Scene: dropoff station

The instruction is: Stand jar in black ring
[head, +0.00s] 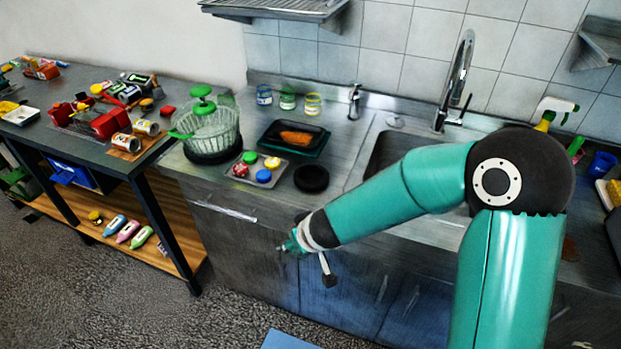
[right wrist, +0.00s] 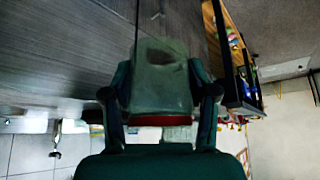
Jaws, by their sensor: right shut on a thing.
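A jar (right wrist: 160,70) of cloudy, see-through material with a red band (right wrist: 160,120) at its palm-side end sits between the fingers of my right gripper (right wrist: 160,95), shut on it in the right wrist view. In the head view my right gripper (head: 290,243) is in front of the counter's cabinet face, and the jar cannot be made out there. The black ring (head: 311,179) lies flat on the counter near its front edge, above and slightly right of the gripper in the picture, apart from it. No jar stands in it. My left gripper is out of view.
A tray of coloured lids (head: 240,176) lies left of the ring, with a black tray (head: 318,146) behind. A green-lidded bowl (head: 208,122) stands farther left. Blue, green and yellow jars (head: 287,101) stand at the back. My right arm crosses before the sink (head: 392,150).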

